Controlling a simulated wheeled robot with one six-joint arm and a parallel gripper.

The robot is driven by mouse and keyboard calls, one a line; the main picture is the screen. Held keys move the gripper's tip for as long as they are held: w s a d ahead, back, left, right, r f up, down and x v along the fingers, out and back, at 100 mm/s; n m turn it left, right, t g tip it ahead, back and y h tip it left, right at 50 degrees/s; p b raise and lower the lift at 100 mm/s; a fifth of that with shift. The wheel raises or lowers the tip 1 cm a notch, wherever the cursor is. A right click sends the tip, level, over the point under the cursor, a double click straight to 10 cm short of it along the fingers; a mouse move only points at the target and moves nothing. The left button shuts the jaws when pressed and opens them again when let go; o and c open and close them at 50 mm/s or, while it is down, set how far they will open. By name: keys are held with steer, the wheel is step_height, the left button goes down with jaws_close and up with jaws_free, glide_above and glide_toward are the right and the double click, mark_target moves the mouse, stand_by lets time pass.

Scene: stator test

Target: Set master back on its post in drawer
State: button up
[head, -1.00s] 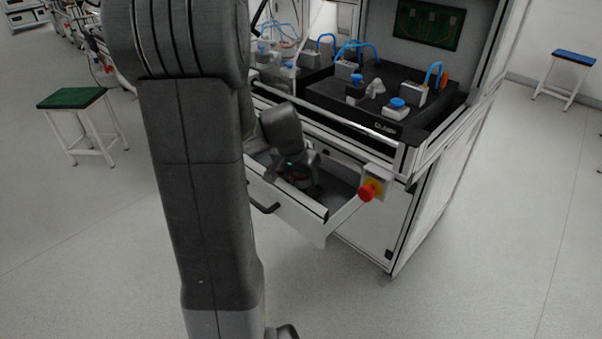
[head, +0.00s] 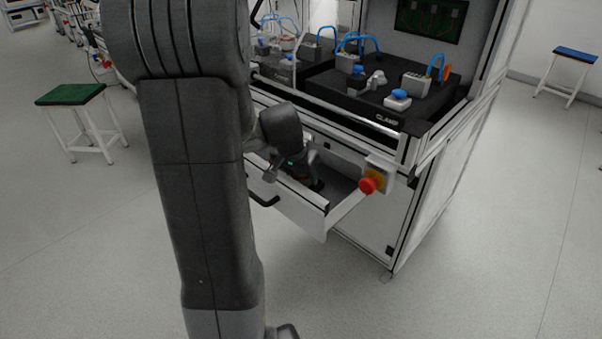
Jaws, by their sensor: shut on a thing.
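The open drawer (head: 292,207) juts from the front of the white test cabinet. My gripper (head: 297,174) points down over the drawer's inside, behind its front panel. It is shut on the master (head: 301,179), of which only a small dark and reddish part shows between and below the fingers. The drawer's front panel and my gripper hide most of the master. The post is not visible, so I cannot tell whether the master touches it or sits around it.
A red emergency stop button (head: 367,185) on a yellow plate is at the cabinet's front, right of the drawer. A black clamp fixture (head: 375,105) with blue hoses stands on the worktop above. The drawer's right part (head: 338,189) looks empty. Open floor lies in front.

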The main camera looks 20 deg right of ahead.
steer(key=shift+f+b, duration=0.25)
steer(key=shift+b, duration=0.15)
stand_by(0.3)
steer(key=o, duration=1.1)
steer(key=shift+c, duration=0.2)
steer(key=shift+r, duration=0.1)
steer(key=shift+r+p, duration=1.9)
steer(key=shift+r, duration=0.55)
steer(key=o, duration=0.6)
